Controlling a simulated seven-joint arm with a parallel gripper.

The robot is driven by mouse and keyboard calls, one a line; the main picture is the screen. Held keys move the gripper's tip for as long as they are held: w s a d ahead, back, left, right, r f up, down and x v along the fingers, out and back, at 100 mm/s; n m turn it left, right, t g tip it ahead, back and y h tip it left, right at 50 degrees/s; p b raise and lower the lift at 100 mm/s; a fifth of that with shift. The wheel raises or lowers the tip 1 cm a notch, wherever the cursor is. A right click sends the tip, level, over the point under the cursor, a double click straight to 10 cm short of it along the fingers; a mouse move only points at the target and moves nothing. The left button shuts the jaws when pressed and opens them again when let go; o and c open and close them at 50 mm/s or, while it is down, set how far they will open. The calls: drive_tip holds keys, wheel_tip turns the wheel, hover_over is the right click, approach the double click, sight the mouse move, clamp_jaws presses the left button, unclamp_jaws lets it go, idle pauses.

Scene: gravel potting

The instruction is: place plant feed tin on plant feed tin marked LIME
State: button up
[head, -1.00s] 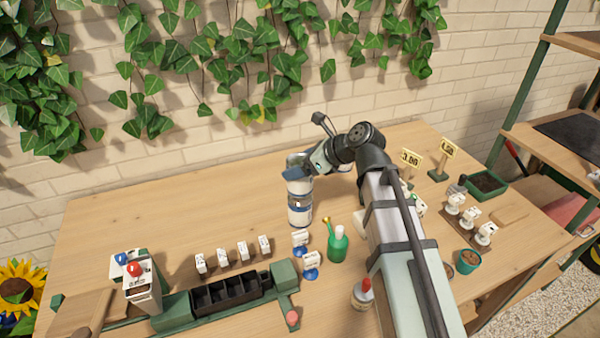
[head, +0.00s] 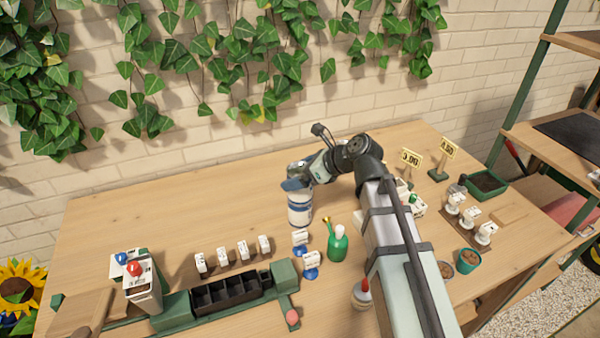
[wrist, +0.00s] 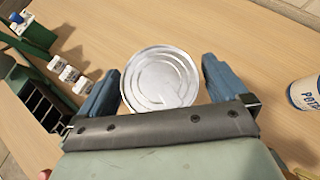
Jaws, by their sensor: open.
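A white tin with blue bands (head: 299,215) stands upright left of my arm in the head view, below my gripper (head: 297,184). Its top is hidden by the gripper, and I cannot tell whether it is one tin or two stacked. In the wrist view a round silver lid (wrist: 160,78) lies between the blue fingers of my gripper (wrist: 160,88). The fingers are open, with a narrow gap visible on each side of the lid. Another tin (wrist: 306,92), with lettering starting "POTA", stands at the right edge of the wrist view. I cannot read a LIME label.
A black compartment tray (head: 232,294) and a row of white markers (head: 232,252) are at front left. The table's back left is clear.

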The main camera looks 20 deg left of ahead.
drive_tip(key=shift+d+r, duration=0.15)
drive_tip(key=shift+r, duration=0.1)
drive_tip(key=v, duration=1.1)
drive_tip(key=shift+d+r, duration=0.25)
drive_tip(key=shift+w, duration=0.1)
